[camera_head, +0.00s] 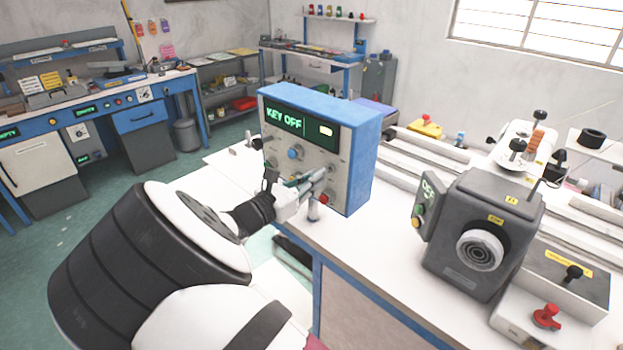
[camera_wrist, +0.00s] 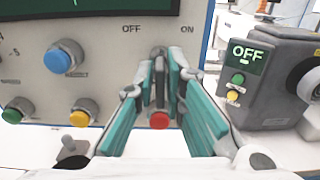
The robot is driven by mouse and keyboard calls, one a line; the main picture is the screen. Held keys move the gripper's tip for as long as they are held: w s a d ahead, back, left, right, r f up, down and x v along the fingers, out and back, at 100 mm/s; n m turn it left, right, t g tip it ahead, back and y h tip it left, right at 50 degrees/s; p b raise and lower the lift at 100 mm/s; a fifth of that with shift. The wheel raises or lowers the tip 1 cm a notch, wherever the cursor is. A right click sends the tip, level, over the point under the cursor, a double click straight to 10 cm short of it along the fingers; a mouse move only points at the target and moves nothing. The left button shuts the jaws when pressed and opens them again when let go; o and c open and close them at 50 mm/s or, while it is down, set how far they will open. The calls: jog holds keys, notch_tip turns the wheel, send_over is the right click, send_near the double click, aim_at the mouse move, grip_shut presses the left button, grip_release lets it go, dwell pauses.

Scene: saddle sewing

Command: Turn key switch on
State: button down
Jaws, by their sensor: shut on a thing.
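The control box (camera_head: 360,126) is grey with a blue casing and stands on the white bench. Its green display (camera_head: 284,118) reads "KEY OFF". My gripper (camera_head: 318,178) is at the lower right of its front panel. In the wrist view the teal-padded fingers of my gripper (camera_wrist: 161,72) close around the grey key switch (camera_wrist: 159,80). The key's handle looks roughly upright, below the "OFF" and "ON" labels. My fingers hide part of the key and its base. In the head view the key is hidden behind my gripper.
A blue knob (camera_wrist: 64,57), a green button (camera_wrist: 17,109), a yellow button (camera_wrist: 80,117) and a red button (camera_wrist: 159,120) lie near the key. A dark grey machine (camera_head: 490,225) with an "OFF" display stands to the right, with bare bench between.

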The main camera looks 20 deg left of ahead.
jog(key=m, duration=0.4)
jog(key=shift+m, duration=0.3)
jog(key=m, duration=0.4)
jog(key=shift+f, duration=0.1)
jog(key=shift+d+m, duration=0.1)
jog(key=shift+m, duration=0.2)
jog(key=c, duration=1.8)
grip_release()
jog(key=shift+o, duration=0.2)
jog(key=v, duration=1.2)
